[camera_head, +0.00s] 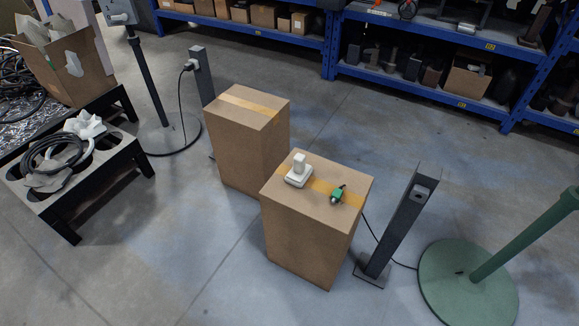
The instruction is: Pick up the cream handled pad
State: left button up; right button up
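The cream handled pad (299,172) sits on top of the nearer cardboard box (303,239), left of the middle of its lid. It has a flat base with an upright block-like handle. A small green and dark object (337,195) lies to its right on the same lid, across the tape. Neither of my grippers shows in the head view, and nothing touches the pad.
A second cardboard box (245,141) stands behind and left. A dark post (398,231) with a cable and a green round-based stand (469,284) are on the right. A low black table (72,172) with cables is on the left. Blue shelves (420,87) line the back.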

aim_at(300, 171)
jog(key=z, duration=1.5)
jog(key=u, duration=1.5)
jog(key=i+l, duration=0.4)
jog(key=l, duration=0.15)
jog(key=i+l, duration=0.45)
jog(key=l+u, duration=0.05)
jog(key=l, duration=0.05)
